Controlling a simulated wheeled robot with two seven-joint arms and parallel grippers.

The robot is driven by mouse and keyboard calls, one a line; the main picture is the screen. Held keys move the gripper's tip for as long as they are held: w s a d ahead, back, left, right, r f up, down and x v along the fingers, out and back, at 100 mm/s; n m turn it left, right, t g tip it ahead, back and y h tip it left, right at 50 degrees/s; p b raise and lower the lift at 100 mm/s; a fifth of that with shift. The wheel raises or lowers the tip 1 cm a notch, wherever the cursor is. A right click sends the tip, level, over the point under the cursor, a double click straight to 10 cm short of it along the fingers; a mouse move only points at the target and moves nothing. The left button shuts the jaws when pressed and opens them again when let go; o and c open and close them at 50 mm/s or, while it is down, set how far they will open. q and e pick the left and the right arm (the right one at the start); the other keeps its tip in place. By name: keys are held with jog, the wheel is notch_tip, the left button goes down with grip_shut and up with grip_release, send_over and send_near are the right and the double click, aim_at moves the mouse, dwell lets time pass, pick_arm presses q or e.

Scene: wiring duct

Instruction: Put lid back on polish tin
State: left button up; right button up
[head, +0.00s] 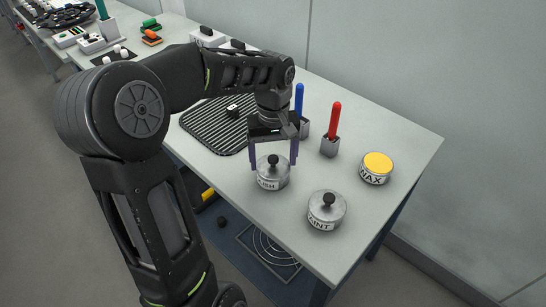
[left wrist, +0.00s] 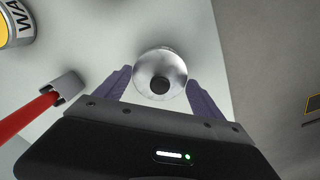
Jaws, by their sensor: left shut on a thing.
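The polish tin (head: 268,184) is a grey metal tin near the table's front edge, its label partly readable as "ISH". A round grey metal lid (head: 273,171) with a black knob is on top of it; I cannot tell if it is fully seated. My left gripper (head: 273,164) points down, its purple fingers shut on either side of the lid. In the left wrist view the lid (left wrist: 160,66) shows between the fingers, hiding most of the tin below. My right gripper is not in view.
A lidded paint tin (head: 326,212) stands front right and an open wax tin (head: 376,168) with a yellow top behind it. Red (head: 333,120) and blue (head: 299,98) handles stand in holders behind the gripper. A ribbed black mat (head: 212,126) lies to the left.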

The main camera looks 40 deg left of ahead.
pick_arm(q)
jog(key=o, duration=1.3)
jog(key=shift+r+p, duration=2.7)
jog(key=shift+r, duration=0.8)
jog(key=shift+c, duration=0.5)
grip_shut()
